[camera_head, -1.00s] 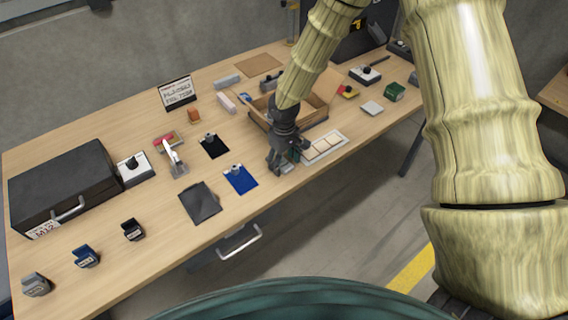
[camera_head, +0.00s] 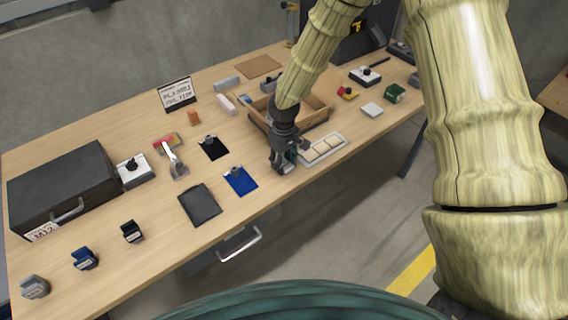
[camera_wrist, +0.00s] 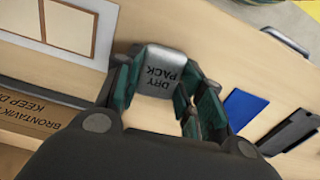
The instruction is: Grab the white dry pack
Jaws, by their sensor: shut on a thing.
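The white dry pack (camera_wrist: 161,72) shows in the wrist view as a small pale block with "DRY PACK" in dark letters. It sits between the two green-padded fingers of my gripper (camera_wrist: 158,90), which are shut on it. In the head view my gripper (camera_head: 283,165) points down near the front edge of the table, between the blue clipboard and the pale tray. The pack is hidden there behind the fingers. I cannot tell whether it touches the table.
A wooden box (camera_head: 315,119) stands just behind my gripper. A pale tray with tan squares (camera_head: 322,149) lies to its right, and a blue clipboard (camera_head: 240,181) to its left. A dark clipboard (camera_head: 200,205) and a black case (camera_head: 65,190) are further left on the table.

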